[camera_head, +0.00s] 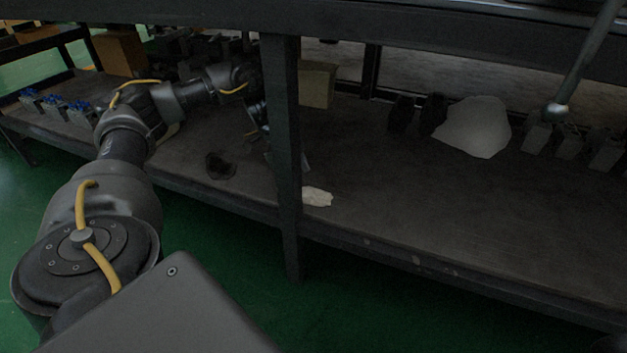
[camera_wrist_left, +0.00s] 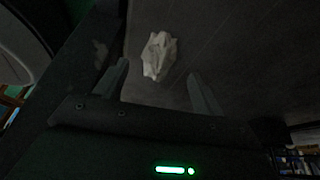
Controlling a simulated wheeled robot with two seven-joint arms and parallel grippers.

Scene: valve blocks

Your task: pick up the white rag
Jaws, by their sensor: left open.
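The white rag (camera_head: 317,197) lies crumpled on the lower shelf (camera_head: 420,215), near its front edge and just right of the dark upright post. In the left wrist view the rag (camera_wrist_left: 159,55) lies beyond my fingertips, roughly centred between them and not touched. My left gripper (camera_wrist_left: 160,80) is open and empty above the shelf. In the head view its arm reaches in from the left, and the post hides most of the gripper. My right gripper is in neither view.
The post (camera_head: 284,150) stands between my left arm and the rag. A dark crumpled thing (camera_head: 220,166) lies left of the post. A large pale object (camera_head: 475,128), dark blocks (camera_head: 432,114) and a tan box (camera_head: 317,84) stand farther back. The shelf right of the rag is clear.

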